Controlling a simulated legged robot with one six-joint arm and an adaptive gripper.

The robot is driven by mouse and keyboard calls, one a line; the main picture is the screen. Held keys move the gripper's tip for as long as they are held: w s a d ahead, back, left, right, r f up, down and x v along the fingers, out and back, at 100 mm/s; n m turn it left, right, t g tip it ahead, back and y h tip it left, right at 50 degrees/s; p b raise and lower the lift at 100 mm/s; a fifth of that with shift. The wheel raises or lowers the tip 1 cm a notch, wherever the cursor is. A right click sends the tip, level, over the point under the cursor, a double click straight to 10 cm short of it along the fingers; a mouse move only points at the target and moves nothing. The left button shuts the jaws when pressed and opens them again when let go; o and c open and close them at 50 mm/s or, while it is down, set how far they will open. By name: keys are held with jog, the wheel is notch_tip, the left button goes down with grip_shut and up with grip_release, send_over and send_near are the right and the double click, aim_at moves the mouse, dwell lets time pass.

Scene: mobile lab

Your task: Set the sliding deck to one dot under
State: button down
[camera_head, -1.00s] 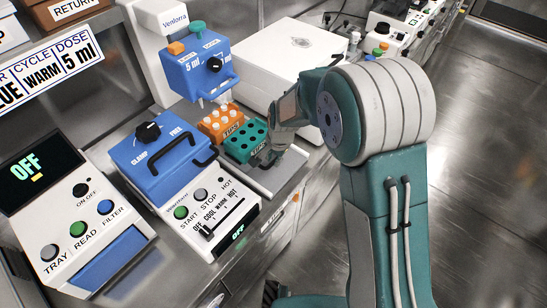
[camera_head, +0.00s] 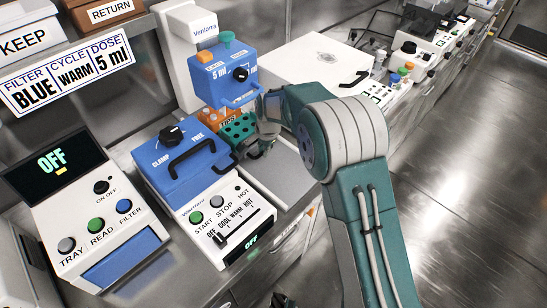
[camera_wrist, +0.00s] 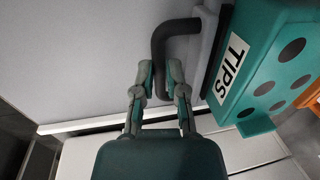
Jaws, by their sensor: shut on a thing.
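The sliding deck (camera_head: 284,176) is a pale grey plate in front of the blue-headed dispenser (camera_head: 226,76). It carries an orange rack (camera_head: 208,116) and a teal rack (camera_head: 238,128), which sit below the dispenser head. My gripper (camera_head: 264,142) is at the teal rack's right side. In the wrist view, my gripper (camera_wrist: 162,78) is shut on the black handle (camera_wrist: 158,50), beside the teal rack marked TIPS (camera_wrist: 245,70). Dot marks for the deck cannot be made out. The orange rack is partly hidden by the dispenser head.
A blue-lidded device (camera_head: 180,160) with a slider panel stands left of the deck. A reader with an OFF screen (camera_head: 60,165) is further left. A white box (camera_head: 320,65) is behind my arm. Open floor (camera_head: 460,190) lies to the right.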

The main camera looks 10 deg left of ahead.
jog(key=shift+w+a, duration=0.3)
jog(key=shift+w, duration=0.05)
jog(key=c, duration=1)
grip_release()
jog(key=shift+o, duration=0.2)
jog(key=shift+d, duration=0.1)
jog(key=shift+r, duration=0.1)
notch_tip(320, 180, up, 12)
jog(key=s+d, duration=0.1)
jog(key=shift+d+f, duration=0.2)
jog(key=shift+d, duration=0.2)
